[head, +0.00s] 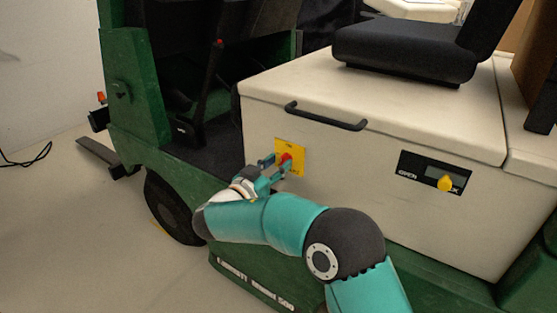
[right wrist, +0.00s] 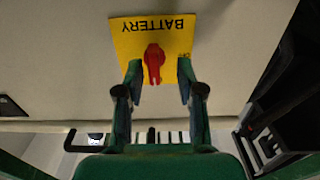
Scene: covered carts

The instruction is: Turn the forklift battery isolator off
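The battery isolator is a red knob (right wrist: 153,62) on a yellow plate (right wrist: 168,28) on the side of the cream battery cover. The plate's word "BATTERY" shows upside down in the right wrist view. The knob's handle runs nearly up and down there. A small label at the plate's edge is too small to read surely. My right gripper (right wrist: 159,76) is open, with one finger on each side of the knob's lower end; I see gaps to both fingers. In the head view the yellow plate (head: 298,150) is partly behind this gripper (head: 276,165). My left gripper is not in view.
The cream battery cover (head: 370,98) has a black handle (head: 325,117) above the plate and a black seat (head: 405,52) on top. Green forklift bodywork (head: 135,90) stands left.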

